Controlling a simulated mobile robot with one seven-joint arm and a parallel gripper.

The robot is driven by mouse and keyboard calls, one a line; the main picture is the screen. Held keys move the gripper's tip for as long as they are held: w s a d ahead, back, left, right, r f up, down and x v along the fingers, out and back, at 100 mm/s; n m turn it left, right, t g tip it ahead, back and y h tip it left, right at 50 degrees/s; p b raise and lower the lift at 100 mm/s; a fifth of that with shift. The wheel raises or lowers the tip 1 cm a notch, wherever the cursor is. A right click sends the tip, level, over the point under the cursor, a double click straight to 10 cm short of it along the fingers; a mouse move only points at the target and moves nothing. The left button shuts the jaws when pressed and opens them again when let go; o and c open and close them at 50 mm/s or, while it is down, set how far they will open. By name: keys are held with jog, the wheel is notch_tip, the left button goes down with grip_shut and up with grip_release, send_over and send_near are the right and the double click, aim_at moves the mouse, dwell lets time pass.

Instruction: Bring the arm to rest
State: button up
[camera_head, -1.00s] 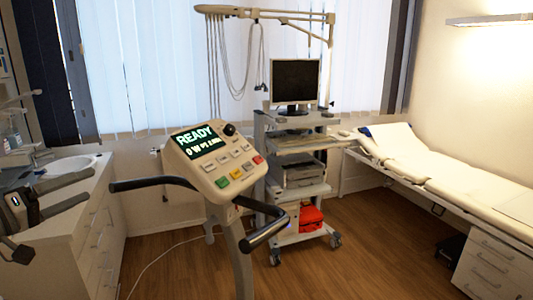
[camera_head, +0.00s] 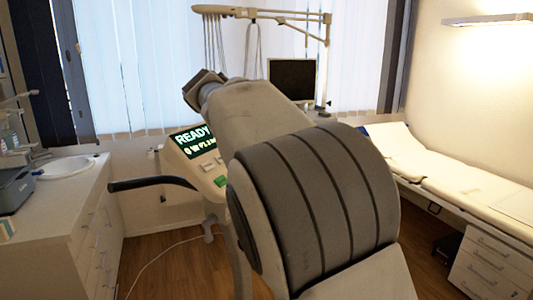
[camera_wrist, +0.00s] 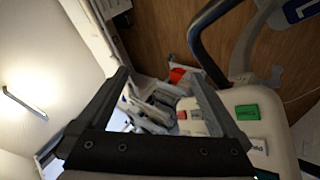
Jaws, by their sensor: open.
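My arm (camera_head: 310,190) fills the middle of the head view, raised in front of the exercise bike console (camera_head: 183,160). It hides part of the console and most of the equipment cart. I cannot make out the fingers in the head view. In the wrist view my gripper (camera_wrist: 158,77) is open, its two dark fingers well apart, with nothing held between them. The console (camera_wrist: 262,122) with a green button is at the right of that view, close to the right finger. The cart shows between and beyond the fingers.
The bike's black handlebar (camera_head: 150,184) sticks out left of my arm. A monitor (camera_head: 293,79) stands behind it under an overhead boom (camera_head: 262,14). A counter with a sink (camera_head: 68,166) is at left, an examination couch (camera_head: 465,185) at right. Floor shows at lower left.

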jog(key=s+d+f+g+y, duration=0.15)
jog(key=s+d+y, duration=0.25)
jog(key=s+d, duration=0.85)
jog(key=s+f+y, duration=0.1)
jog(key=s+f, duration=0.4)
jog(key=s, duration=0.5)
jog(key=s+f+m+t+y, duration=0.1)
jog(key=s+f, duration=0.4)
jog(key=s, duration=0.5)
jog(key=shift+d+m, duration=0.3)
jog(key=shift+d, duration=0.1)
jog(key=shift+r+t, duration=0.1)
jog(key=shift+t, duration=0.15)
